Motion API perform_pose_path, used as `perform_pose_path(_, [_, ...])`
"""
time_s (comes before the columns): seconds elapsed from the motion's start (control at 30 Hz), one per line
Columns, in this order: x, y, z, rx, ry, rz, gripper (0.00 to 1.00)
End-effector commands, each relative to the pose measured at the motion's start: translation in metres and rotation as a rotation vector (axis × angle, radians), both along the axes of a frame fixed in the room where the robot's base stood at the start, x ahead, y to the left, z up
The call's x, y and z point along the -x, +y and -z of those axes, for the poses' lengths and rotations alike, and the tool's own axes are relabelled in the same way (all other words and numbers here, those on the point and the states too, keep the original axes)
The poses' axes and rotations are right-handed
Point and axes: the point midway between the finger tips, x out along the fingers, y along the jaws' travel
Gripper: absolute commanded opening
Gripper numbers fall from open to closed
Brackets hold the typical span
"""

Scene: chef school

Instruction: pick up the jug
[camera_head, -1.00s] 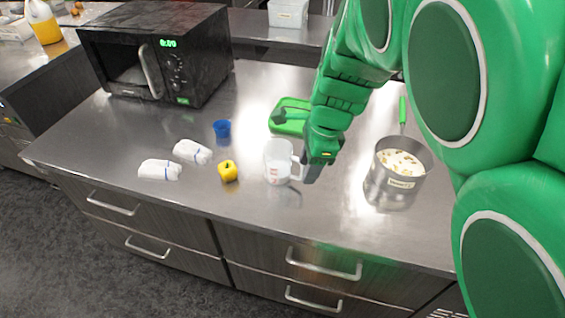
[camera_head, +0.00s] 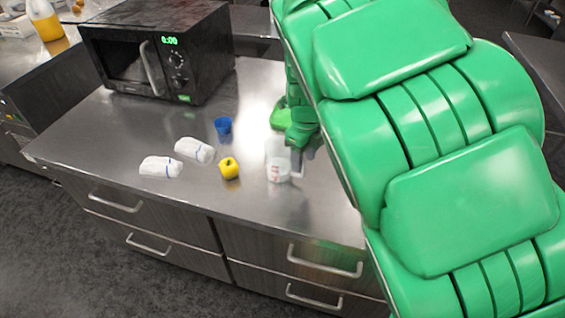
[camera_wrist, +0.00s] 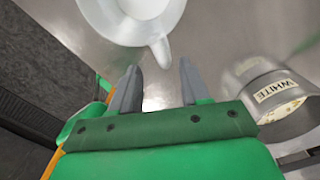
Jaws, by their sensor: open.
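The jug (camera_head: 278,170) is a clear, whitish measuring jug with red marks, standing upright on the steel counter. In the wrist view the jug (camera_wrist: 130,18) is at the top, with its handle (camera_wrist: 160,50) pointing down toward the space between my fingertips. My gripper (camera_wrist: 158,75) is open and empty, its two grey fingers on either side of the handle's line. The handle's end looks just ahead of or between the tips; I cannot tell which. In the head view my gripper (camera_head: 308,150) is at the jug's right side, partly hidden by my arm.
A yellow pepper (camera_head: 229,168), two rolled white cloths (camera_head: 194,150) and a blue cup (camera_head: 222,127) stand left of the jug. A green tray (camera_head: 279,115) lies behind it. A pot labelled WHITE (camera_wrist: 272,95) is right of my gripper. A microwave (camera_head: 155,55) stands at the back left.

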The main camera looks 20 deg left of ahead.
Motion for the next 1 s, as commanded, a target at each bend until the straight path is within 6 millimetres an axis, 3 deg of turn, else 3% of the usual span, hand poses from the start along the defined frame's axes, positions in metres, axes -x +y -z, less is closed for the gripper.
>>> perform_pose_path(0.37, [-0.001, -0.001, 0.027, 0.001, 0.006, -0.001, 0.46])
perform_pose_path(0.7, [-0.006, -0.001, 0.065, 0.001, 0.005, -0.002, 0.46])
perform_pose_path(1.0, [-0.008, -0.001, 0.068, 0.000, 0.001, -0.002, 0.43])
